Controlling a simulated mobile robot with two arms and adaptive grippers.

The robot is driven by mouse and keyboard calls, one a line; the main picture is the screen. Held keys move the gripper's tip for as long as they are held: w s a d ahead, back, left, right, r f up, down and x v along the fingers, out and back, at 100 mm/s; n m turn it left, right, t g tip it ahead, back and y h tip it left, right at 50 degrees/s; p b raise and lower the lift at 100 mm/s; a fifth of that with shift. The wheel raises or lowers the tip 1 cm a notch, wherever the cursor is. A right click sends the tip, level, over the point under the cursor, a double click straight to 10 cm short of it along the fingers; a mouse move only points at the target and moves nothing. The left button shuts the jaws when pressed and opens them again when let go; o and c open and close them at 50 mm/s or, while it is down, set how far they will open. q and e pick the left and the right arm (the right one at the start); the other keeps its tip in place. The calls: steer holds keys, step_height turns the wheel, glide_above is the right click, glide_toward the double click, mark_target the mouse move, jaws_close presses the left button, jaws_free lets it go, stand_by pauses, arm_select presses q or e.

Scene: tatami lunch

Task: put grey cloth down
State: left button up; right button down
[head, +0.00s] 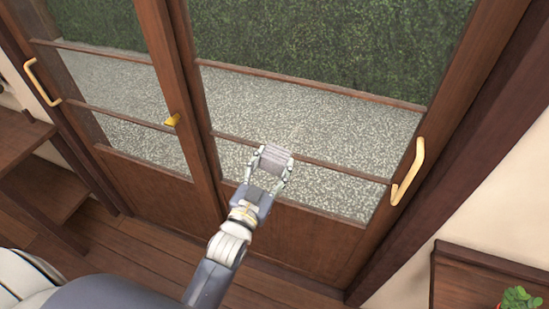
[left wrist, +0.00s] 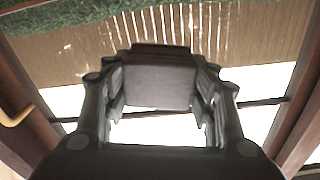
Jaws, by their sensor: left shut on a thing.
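The grey cloth (head: 276,153) is a small folded bundle at the tips of my left gripper (head: 270,165), in front of the glass of a wooden door. My left gripper is shut on it, with one finger on each side. In the left wrist view the cloth (left wrist: 158,82) looks dark and sits between the fingers (left wrist: 160,95), at their far end. No surface shows directly under it; I cannot tell how far it is from the glass. My right gripper is in neither view.
Wooden doors with glass panes (head: 320,125) fill the middle, with pale handles (head: 408,172) (head: 40,84) and a yellow latch (head: 172,120). Wooden shelves (head: 22,138) stand at left. A wooden top (head: 465,278) with a green plant (head: 518,298) is at lower right. Floorboards (head: 130,250) lie below.

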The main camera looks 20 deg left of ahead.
arm_select(q)
steer(key=shift+w, duration=0.1)
stand_by(0.5)
steer(key=shift+s+f, duration=0.2)
steer(key=shift+s, duration=0.05)
steer(key=s+a+y+b, duration=0.1)
steer(key=s+b, duration=0.3)
steer(key=s, duration=1)
steer(key=shift+s+a+r+n+b, duration=0.3)
steer(key=shift+s+a+r+n, duration=0.05)
steer(key=shift+a+r+n, duration=0.1)
